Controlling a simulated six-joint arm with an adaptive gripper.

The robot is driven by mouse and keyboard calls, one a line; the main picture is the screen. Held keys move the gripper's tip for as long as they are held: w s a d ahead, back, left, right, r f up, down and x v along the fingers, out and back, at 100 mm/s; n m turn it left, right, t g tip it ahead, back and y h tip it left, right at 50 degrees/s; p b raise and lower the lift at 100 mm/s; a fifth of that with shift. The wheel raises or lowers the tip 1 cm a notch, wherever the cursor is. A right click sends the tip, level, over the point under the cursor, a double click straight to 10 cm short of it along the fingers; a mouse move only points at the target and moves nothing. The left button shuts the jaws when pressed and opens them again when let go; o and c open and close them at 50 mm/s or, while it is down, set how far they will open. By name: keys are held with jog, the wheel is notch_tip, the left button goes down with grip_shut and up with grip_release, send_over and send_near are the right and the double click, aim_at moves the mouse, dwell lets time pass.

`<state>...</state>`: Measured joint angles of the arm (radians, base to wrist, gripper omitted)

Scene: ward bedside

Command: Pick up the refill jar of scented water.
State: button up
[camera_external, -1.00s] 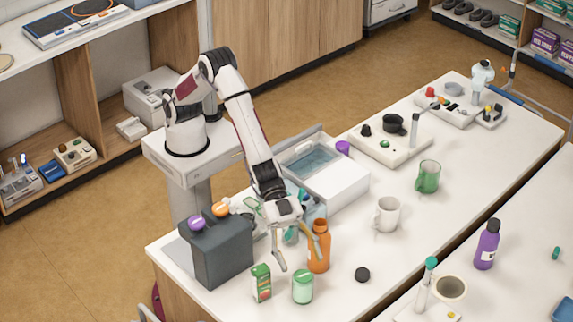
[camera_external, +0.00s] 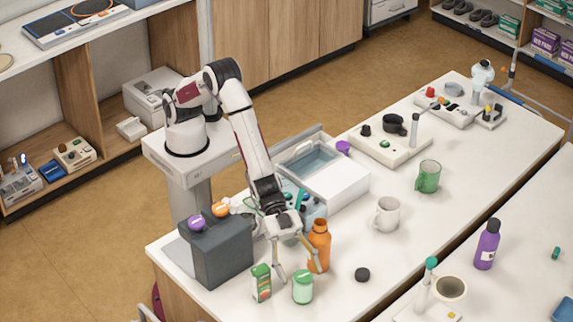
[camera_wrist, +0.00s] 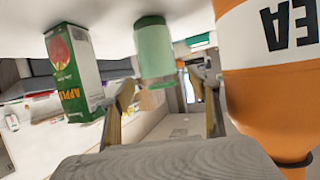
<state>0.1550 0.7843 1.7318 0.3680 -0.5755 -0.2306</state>
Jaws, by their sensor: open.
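A pale green jar with a green lid (camera_external: 302,290), which I take to be the refill jar, stands upright near the front edge of the white table. My gripper (camera_external: 298,272) is open and empty, pointing down just behind the jar. In the wrist view, which is upside down, the jar (camera_wrist: 154,52) appears ahead of my spread fingers (camera_wrist: 162,90), roughly between them. I see no finger closed on it. Its label cannot be read.
A green apple juice carton (camera_external: 261,283) stands close left of the jar. An orange bottle (camera_external: 319,245) stands close behind, beside one finger, and looms large in the wrist view (camera_wrist: 270,85). A dark grey box (camera_external: 222,255) is left. A black cap (camera_external: 362,274) lies right, with clear table around it.

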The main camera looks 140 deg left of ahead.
aim_at(303, 287)
jog(key=shift+x, duration=1.5)
jog(key=shift+r, duration=0.1)
jog(key=c, duration=1.4)
